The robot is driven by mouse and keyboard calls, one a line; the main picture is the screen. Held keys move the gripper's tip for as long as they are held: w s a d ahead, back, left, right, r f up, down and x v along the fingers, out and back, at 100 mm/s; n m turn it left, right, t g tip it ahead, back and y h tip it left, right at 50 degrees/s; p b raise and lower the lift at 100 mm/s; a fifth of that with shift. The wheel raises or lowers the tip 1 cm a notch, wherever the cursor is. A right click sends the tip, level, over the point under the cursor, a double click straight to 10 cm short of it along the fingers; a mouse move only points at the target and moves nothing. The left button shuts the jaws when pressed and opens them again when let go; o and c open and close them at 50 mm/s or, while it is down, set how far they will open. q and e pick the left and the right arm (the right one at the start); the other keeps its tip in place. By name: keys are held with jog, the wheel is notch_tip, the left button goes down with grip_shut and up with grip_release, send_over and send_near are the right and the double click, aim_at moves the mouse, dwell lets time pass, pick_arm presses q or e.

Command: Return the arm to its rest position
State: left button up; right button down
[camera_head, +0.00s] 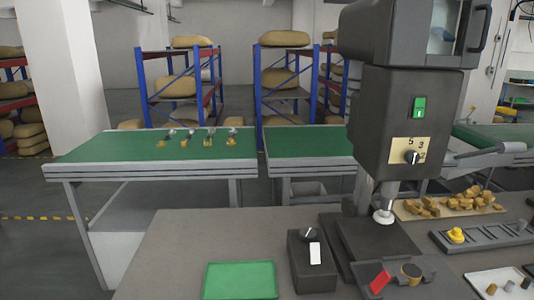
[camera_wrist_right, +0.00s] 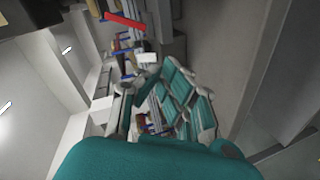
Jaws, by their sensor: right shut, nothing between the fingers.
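Neither of my arms nor grippers shows in the head view. In the right wrist view, a large smooth teal part of my own arm fills the bottom. Beyond it are jointed teal and grey pieces of my right gripper (camera_wrist_right: 160,85), shut and with nothing held that I can see. Its fingertips are small and hard to make out. It is apart from the worktable things. My left gripper is in neither view.
A dark machine (camera_head: 411,120) with a green switch stands on the grey worktable (camera_head: 190,250). A green tray (camera_head: 240,281), a black switch box (camera_head: 312,262) and a slotted tray (camera_head: 485,237) lie around it. Green-topped conveyors (camera_head: 130,147) and blue racks (camera_head: 145,85) stand behind.

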jog(key=s+a+f+m+g, duration=0.2)
jog(key=s+f+m+g, duration=0.15)
jog(key=s, duration=0.35)
jog(key=s+a+f+m+g+h, duration=0.1)
jog(key=s+a+f+m+g, duration=0.15)
jog(key=s+m+g, duration=0.35)
jog(key=s+a+f+m+g, duration=0.2)
jog(key=s+a+m, duration=0.1)
jog(key=s, duration=0.5)
notch_tip(320, 180, down, 28)
jog(key=s+g, duration=0.1)
jog(key=s, duration=0.1)
jog(key=s+d+f, duration=0.1)
jog(key=s+f, duration=0.6)
jog(key=s+d+f+g, duration=0.1)
jog(key=s+d+f, duration=0.1)
jog(key=s+f, duration=0.5)
jog(key=shift+s+d+n, duration=0.3)
jog(key=shift+s+n, duration=0.15)
jog(key=shift+s, duration=0.35)
jog(key=shift+f+g, duration=0.1)
jog(key=shift+g, duration=0.15)
jog(key=shift+s, duration=0.1)
